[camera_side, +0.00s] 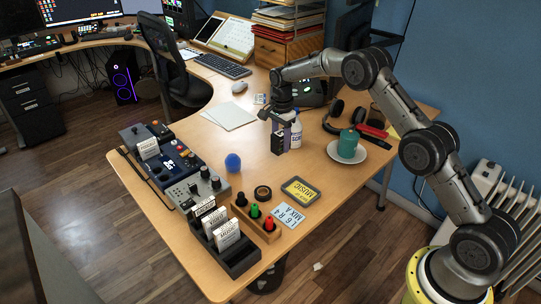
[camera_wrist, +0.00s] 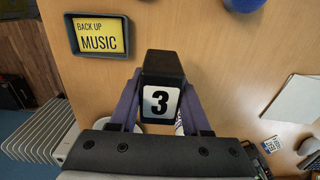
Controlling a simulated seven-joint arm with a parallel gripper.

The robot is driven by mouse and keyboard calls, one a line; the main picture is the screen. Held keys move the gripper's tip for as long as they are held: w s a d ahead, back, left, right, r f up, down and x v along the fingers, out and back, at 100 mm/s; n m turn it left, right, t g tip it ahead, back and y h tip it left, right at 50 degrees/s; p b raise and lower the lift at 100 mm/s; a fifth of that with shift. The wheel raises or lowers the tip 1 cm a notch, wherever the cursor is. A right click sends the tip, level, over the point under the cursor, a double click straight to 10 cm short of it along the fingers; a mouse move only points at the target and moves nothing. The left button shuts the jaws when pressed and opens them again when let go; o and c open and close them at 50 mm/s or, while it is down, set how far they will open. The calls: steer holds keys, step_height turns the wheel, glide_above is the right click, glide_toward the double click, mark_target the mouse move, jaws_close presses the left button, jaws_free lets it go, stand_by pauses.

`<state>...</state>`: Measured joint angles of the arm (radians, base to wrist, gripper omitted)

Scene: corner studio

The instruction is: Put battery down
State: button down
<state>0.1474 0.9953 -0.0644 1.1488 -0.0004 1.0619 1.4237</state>
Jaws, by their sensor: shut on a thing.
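The battery is a black block with a white label reading 3. In the wrist view the battery (camera_wrist: 163,66) sits between the two dark purple fingers of my gripper (camera_wrist: 160,95), which is shut on it. In the side view the battery (camera_side: 278,140) hangs upright below my gripper (camera_side: 283,128), over the middle-right part of the wooden desk (camera_side: 205,160). I cannot tell whether its lower end touches the desk.
A white bottle (camera_side: 296,134) stands close to the right of my gripper. A teal cup (camera_side: 348,142) on a saucer (camera_side: 359,154), headphones (camera_side: 333,120) and a yellow MUSIC case (camera_side: 300,190) are nearby. A blue ball (camera_side: 233,162) lies left. Desk between ball and case is clear.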

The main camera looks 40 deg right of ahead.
glide_above(270, 163)
step_height(270, 163, down, 6)
steer(key=shift+s+f, duration=0.1)
steer(key=shift+f, duration=1.5)
steer(key=shift+f, duration=0.2)
steer(key=shift+c, duration=1.8)
jaws_free()
step_height(270, 163, up, 12)
steer(key=shift+r, duration=0.2)
